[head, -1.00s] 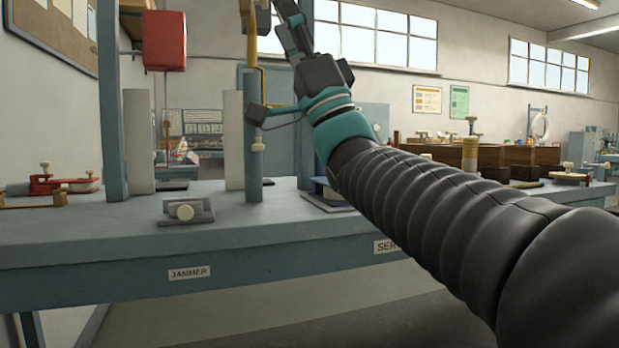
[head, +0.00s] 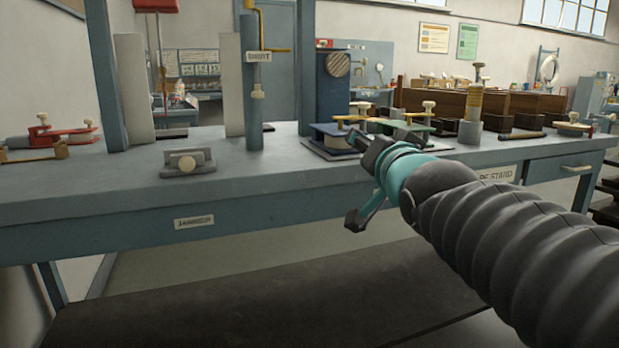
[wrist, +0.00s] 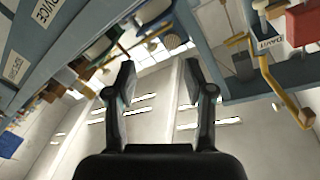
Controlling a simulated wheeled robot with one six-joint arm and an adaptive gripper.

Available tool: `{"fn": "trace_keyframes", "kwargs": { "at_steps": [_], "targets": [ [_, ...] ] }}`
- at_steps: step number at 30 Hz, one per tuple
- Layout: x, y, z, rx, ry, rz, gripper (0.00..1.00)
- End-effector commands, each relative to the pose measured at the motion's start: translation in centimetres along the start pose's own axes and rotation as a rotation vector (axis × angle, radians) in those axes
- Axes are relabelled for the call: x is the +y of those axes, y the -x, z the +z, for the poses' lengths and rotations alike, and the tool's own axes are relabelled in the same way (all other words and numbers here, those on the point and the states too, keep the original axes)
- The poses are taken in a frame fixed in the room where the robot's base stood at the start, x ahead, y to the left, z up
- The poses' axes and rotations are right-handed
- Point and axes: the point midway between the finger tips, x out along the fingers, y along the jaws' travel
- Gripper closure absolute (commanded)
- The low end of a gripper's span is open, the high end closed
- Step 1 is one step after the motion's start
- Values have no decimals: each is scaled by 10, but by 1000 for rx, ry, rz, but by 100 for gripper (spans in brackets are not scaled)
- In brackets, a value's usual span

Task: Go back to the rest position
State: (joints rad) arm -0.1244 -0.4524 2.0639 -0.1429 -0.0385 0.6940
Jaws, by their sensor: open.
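My gripper (wrist: 160,85) is open and empty in the wrist view, its two dark fingers apart with wall and windows behind them. In the head view my arm comes in from the lower right, and its teal wrist (head: 400,172) is in front of the bench's front edge.
The blue-grey workbench (head: 250,195) spans the view. It bears a grey clamp block (head: 188,163), a blue post (head: 255,100), a blue stand with a round disc (head: 337,65) and a yellow-topped cylinder (head: 472,103). A red box (wrist: 303,22) shows in the wrist view.

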Motion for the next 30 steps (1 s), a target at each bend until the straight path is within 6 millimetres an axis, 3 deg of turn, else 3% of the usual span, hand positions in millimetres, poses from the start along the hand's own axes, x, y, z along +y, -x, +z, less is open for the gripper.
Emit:
{"fn": "trace_keyframes", "kwargs": {
  "at_steps": [3,6,10,15,21,30],
  "targets": [
    [48,32,42,-166,107,157,47],
    [84,64,82,-326,194,259,47],
    [122,113,132,-546,289,352,47],
    [155,177,186,-810,377,405,47],
    [170,221,218,-985,421,410,47],
    [172,228,224,-1014,427,408,47]
  ]
}}
